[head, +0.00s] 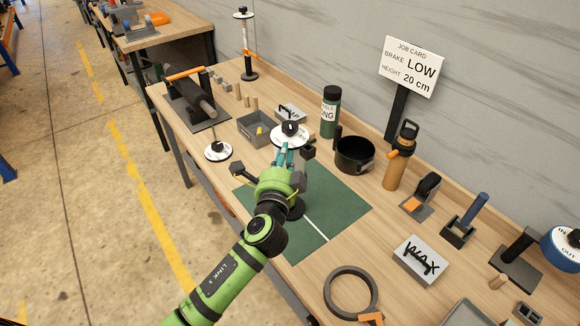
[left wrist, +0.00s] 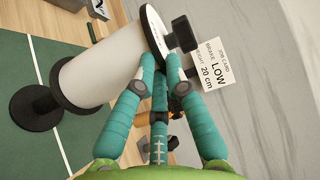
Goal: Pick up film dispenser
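The film dispenser (left wrist: 98,68) is a white roll on a round black base, with a white top disc and a black knob. In the head view its white disc (head: 284,141) shows above my left gripper, and its base stands on the green mat; my arm hides most of the roll. My left gripper (head: 284,155) is at the disc's near edge. In the left wrist view the teal fingertips (left wrist: 161,60) lie on both sides of the disc rim, below the knob. I cannot tell whether they press on it. My right gripper is not in view.
The green mat (head: 335,205) has free room to the right. A grey bin (head: 257,130) and a white disc stand (head: 218,151) are to the left. A grey ring (head: 329,296) lies in front.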

